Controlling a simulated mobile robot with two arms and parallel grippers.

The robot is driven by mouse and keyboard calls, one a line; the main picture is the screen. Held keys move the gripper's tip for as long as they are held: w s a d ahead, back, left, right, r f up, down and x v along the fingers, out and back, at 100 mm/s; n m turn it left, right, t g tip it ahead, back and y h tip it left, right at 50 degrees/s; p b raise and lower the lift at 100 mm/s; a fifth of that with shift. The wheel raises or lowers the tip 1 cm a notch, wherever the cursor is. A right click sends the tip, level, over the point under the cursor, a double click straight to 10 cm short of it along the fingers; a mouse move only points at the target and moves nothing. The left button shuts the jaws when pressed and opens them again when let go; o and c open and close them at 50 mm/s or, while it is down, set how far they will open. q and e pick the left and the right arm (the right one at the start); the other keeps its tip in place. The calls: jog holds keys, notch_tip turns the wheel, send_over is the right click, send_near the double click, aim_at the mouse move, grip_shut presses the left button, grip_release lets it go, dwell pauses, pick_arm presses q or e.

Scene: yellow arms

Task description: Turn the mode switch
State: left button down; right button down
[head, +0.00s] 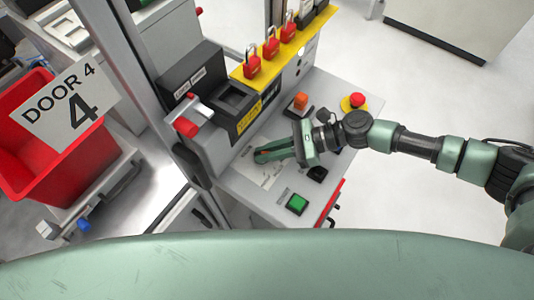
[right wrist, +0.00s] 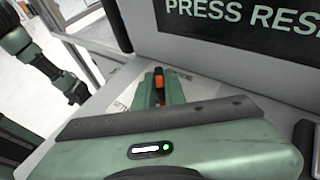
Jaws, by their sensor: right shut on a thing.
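My right gripper (head: 262,156) reaches in from the right over the grey control desk (head: 238,182). In the right wrist view its green fingers (right wrist: 158,92) are closed on a small orange and black part (right wrist: 159,82). This part looks like the handle of the mode switch, but the fingers hide most of it and its setting cannot be read. In the head view the fingers lie low over a pale label plate on the desk.
The desk also carries a green button (head: 297,204), an orange button (head: 300,102), a black knob (head: 317,174) and a red mushroom button (head: 357,100) on yellow. Red padlocks (head: 271,48) hang on a yellow bar behind. A red bin (head: 40,165) stands at left.

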jog(key=shift+w+a+n+g+b, duration=0.1)
jog(key=shift+n+g+b, duration=0.25)
jog(key=shift+n+g, duration=0.3)
jog(key=shift+r+g, duration=0.1)
jog(key=shift+g, duration=0.25)
jog(key=c, duration=1.5)
grip_release()
jog(key=shift+a, duration=0.15)
jog(key=b+v, duration=0.3)
jog(key=v, duration=0.4)
jog(key=shift+d+r, duration=0.15)
jog(key=shift+d, duration=0.2)
